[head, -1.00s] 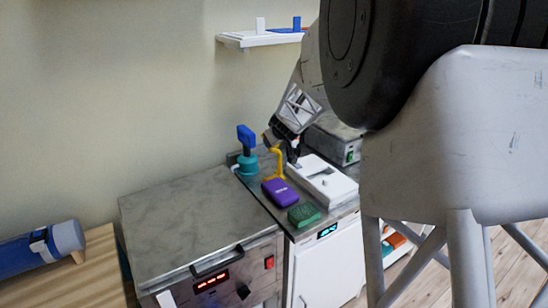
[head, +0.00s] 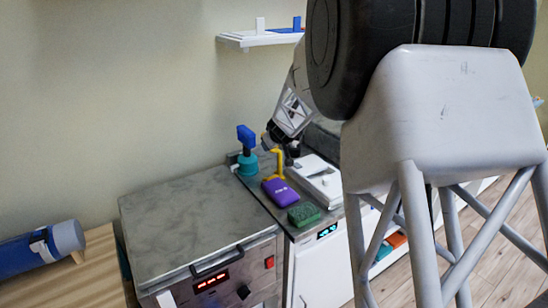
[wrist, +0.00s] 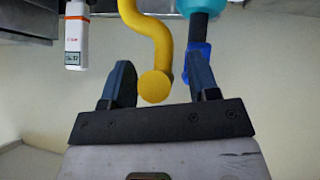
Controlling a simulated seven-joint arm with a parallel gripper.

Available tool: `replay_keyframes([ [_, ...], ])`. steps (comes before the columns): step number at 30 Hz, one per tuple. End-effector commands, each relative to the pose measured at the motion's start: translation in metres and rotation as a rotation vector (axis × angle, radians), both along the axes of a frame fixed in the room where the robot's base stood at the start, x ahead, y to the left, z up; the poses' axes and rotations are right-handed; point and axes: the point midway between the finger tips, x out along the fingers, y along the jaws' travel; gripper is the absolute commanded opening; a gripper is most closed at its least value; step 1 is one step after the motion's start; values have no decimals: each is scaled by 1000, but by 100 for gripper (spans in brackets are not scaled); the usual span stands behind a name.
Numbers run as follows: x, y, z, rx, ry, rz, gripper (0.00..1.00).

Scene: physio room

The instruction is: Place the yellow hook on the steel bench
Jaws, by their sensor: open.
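The yellow hook (head: 279,163) stands upright, its bent top raised, on the grey top of the right-hand cabinet in the head view. In the wrist view the hook (wrist: 151,38) comes down from the top edge, and its round end lies between my two fingers, with a gap to each. My gripper (head: 279,147) is open around or just beside the hook's upper end; the depth is unclear. It also shows in the wrist view (wrist: 160,70). A bare grey steel-like top (head: 180,215) at left, above a red display, may be the steel bench.
A teal-based blue tool (head: 247,160) stands close left of the hook; its blue part is near my right finger in the wrist view. A purple case (head: 280,191), a green block (head: 304,214) and a white box (head: 318,181) are close by. The left top is clear.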

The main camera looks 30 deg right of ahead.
Motion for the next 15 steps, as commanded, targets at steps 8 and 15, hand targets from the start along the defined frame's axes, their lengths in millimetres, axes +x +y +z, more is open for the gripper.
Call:
replay_keyframes([
  [8,0,0,0,0,0,0,32],
  [15,0,0,0,0,0,0,0],
])
